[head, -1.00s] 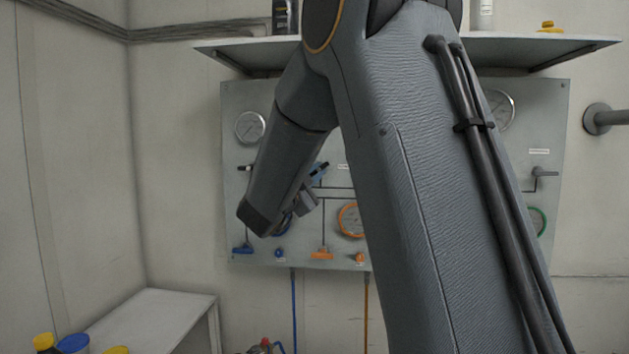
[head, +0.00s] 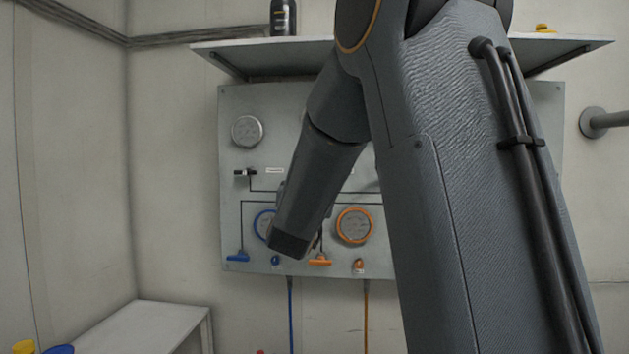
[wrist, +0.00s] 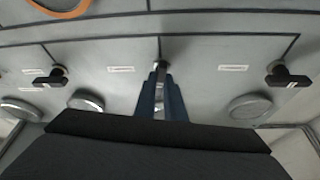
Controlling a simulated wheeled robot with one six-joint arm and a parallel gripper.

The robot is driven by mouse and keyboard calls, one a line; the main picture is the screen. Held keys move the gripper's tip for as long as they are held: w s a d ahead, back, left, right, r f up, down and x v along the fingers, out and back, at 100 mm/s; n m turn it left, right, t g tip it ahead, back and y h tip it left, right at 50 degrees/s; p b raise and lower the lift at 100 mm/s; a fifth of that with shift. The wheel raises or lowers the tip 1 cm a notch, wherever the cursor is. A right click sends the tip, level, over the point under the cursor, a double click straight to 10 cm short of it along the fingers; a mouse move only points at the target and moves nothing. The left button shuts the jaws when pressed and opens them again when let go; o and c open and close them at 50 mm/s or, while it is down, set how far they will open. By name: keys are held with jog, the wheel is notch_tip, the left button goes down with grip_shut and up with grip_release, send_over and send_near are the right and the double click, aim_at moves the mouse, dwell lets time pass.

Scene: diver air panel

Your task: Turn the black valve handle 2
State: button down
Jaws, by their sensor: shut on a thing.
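In the wrist view, a black valve handle (wrist: 161,76) sits in the middle of the panel, between the two blue fingers of my gripper (wrist: 160,92). My gripper is shut on it. The handle points along the fingers, towards the wrist. Another black handle (wrist: 57,76) lies to its left and one (wrist: 290,81) to its right; both lie crosswise. In the head view, my arm hides the gripper and the held handle; one black handle (head: 245,172) shows at the panel's left. The labels are too small to read.
The grey panel (head: 232,105) carries gauges, including an orange-rimmed one (head: 354,226), plus blue (head: 238,256) and orange (head: 320,260) handles low down. A shelf (head: 240,48) juts out above it. A white bench (head: 160,325) stands at the lower left.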

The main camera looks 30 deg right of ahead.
jog(key=shift+n, duration=0.4)
jog(key=c, duration=1.8)
grip_release()
jog(key=shift+c, duration=0.2)
jog(key=b+v, duration=0.2)
jog(key=v, duration=0.6)
jog(key=shift+d, duration=0.1)
